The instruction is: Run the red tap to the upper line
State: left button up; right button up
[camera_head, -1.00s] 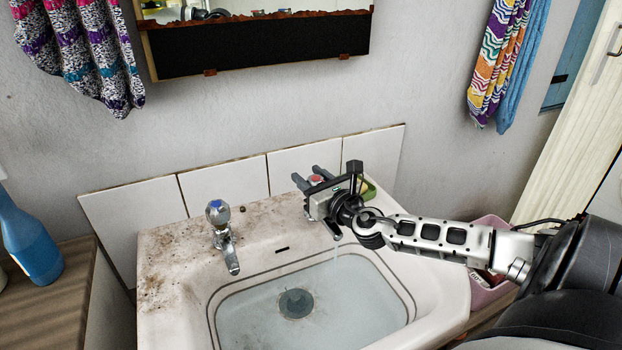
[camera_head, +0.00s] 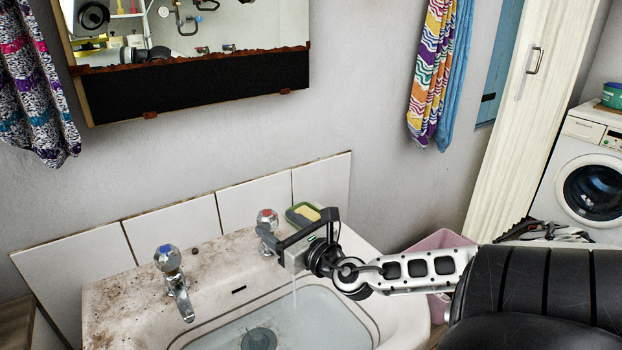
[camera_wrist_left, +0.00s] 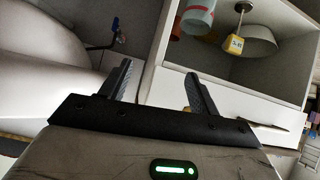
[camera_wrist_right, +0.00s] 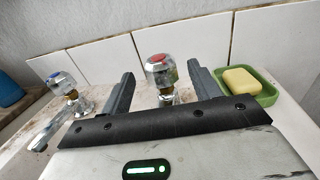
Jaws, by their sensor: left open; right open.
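The red tap (camera_head: 268,218), a clear knob with a red cap, stands at the basin's back right. A thin water stream (camera_head: 294,292) falls below my right gripper (camera_head: 290,226), which hides the spout. In the right wrist view the red tap's knob (camera_wrist_right: 160,70) shows between the spread fingers of my right gripper (camera_wrist_right: 160,76), with gaps on both sides. The stone basin (camera_head: 130,290) holds clear water; dark lines run round its inner wall, and the water surface appears below the upper one. My left gripper (camera_wrist_left: 158,74) is open and empty, away from the basin.
The blue-capped tap (camera_head: 170,270) stands left of the red one. A green dish with yellow soap (camera_head: 304,214) sits close behind my right gripper. A pink tub (camera_head: 440,240) is right of the basin. A mirror cabinet (camera_head: 200,85) hangs above. A white shelf unit (camera_wrist_left: 225,70) faces my left gripper.

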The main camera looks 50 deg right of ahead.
jog(key=s+a+p, duration=0.1)
jog(key=s, duration=0.8)
jog(key=shift+s+a, duration=0.15)
dwell(7.0)
